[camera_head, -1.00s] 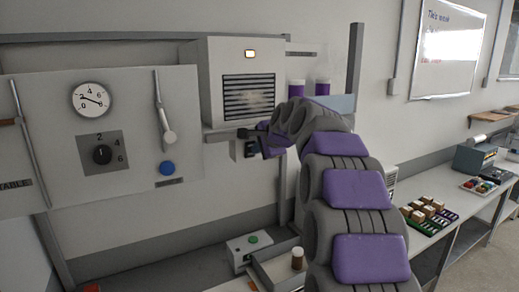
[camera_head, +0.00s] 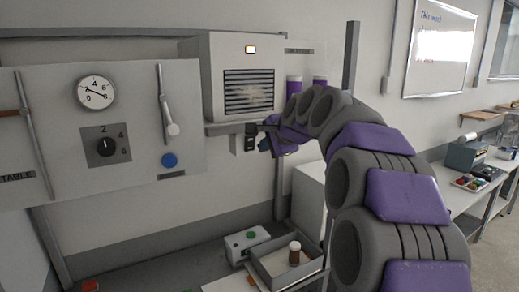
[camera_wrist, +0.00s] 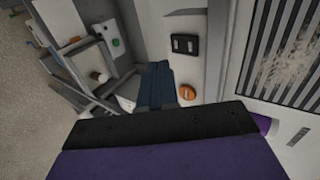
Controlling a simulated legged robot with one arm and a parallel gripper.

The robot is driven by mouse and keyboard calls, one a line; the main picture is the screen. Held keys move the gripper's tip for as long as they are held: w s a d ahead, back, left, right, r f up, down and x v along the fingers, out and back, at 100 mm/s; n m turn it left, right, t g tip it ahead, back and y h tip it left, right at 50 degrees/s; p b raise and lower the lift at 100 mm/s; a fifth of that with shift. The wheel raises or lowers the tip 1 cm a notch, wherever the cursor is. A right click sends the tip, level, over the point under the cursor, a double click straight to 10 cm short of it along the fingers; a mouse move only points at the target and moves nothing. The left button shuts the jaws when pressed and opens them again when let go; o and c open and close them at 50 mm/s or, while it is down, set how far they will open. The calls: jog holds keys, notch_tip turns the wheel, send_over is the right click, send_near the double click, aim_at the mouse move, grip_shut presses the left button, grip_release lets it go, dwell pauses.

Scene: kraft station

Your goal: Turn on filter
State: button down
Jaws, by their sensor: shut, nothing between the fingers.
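In the wrist view, a black switch plate (camera_wrist: 185,44) sits on a pale panel, with a round orange disc (camera_wrist: 187,92) nearer the gripper. My gripper (camera_head: 262,130) is just right of the switch in the head view. Its dark fingers (camera_wrist: 158,72) are shut and empty, left of the plate in the wrist view. Contact with the switch cannot be told.
The panel at left has a gauge (camera_head: 96,92), a black dial (camera_head: 106,147), a lever (camera_head: 170,128) and a blue knob (camera_head: 169,160). Below stand a green-button box (camera_head: 247,243) and a tray (camera_head: 270,268) holding a brown bottle (camera_head: 294,254). Purple containers (camera_head: 294,86) are beside the filter.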

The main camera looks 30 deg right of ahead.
jog(key=s+f+v, duration=0.1)
jog(key=v, duration=0.4)
jog(key=s+a+f+n+g+b, duration=0.2)
jog(key=s+a+f+n+b, duration=0.25)
jog(key=f, duration=0.55)
jog(key=s+a+f+n+g+y+b, duration=0.1)
jog(key=s+a+f+n+g+b, duration=0.15)
jog(key=s+a+f, duration=0.6)
jog(key=s+a+f+n+g+b, duration=0.2)
jog(key=a+f+n+g+b, duration=0.15)
jog(key=f, duration=0.85)
jog(key=s+a+f+n+g+b, duration=0.1)
jog(key=s+f+n+g+b, duration=0.1)
jog(key=s+f, duration=0.8)
jog(key=s+a+f+n+g+h+b, duration=0.1)
jog(key=s+f+n+g+b, duration=0.2)
jog(key=s+f, duration=0.7)
jog(key=s+n+b, duration=0.2)
jog(key=s, duration=0.1)
jog(key=shift+a+f, duration=0.3)
jog(key=shift+a, duration=0.1)
